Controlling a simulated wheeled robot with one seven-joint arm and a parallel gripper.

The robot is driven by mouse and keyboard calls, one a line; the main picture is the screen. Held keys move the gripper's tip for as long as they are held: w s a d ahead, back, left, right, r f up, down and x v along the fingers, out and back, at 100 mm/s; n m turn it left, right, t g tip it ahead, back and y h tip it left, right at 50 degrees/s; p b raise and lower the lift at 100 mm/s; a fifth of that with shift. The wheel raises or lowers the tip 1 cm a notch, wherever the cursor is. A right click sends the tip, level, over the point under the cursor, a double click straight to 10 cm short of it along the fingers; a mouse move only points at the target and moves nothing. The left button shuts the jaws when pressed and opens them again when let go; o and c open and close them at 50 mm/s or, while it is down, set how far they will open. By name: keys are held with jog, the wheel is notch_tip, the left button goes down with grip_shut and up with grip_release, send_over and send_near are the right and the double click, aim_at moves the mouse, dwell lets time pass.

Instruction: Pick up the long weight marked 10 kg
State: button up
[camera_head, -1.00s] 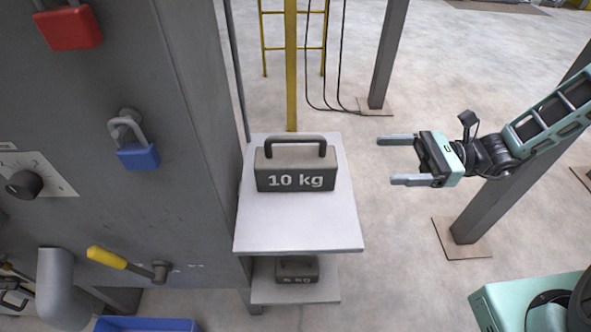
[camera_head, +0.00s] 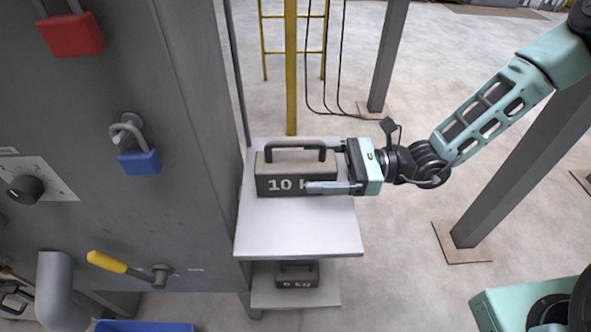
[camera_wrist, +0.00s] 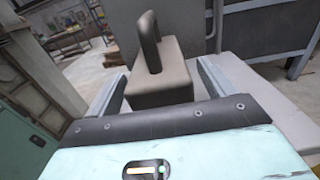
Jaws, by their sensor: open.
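The long weight marked 10 kg (camera_head: 278,178) is a dark grey block with a loop handle on top. It stands upright on the upper shelf (camera_head: 300,232). My gripper (camera_head: 322,167) has come in from the right, with one finger at the weight's front face, covering part of the marking, and the other near its far side. The jaws are open around the weight's right end. In the wrist view the weight (camera_wrist: 165,82) lies between the two fingers, with its handle rising ahead. I cannot tell whether either finger touches it.
A smaller weight marked 5 kg (camera_head: 297,276) sits on the lower shelf (camera_head: 285,299). A grey cabinet (camera_head: 190,220) with a red padlock (camera_head: 72,35), a blue padlock (camera_head: 138,161) and a yellow-handled lever (camera_head: 107,262) stands left. A grey post (camera_head: 510,170) stands right.

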aim_at(296, 164)
jog(key=shift+a, duration=1.15)
grip_shut()
jog(key=shift+r, duration=0.1)
jog(key=shift+r, duration=0.1)
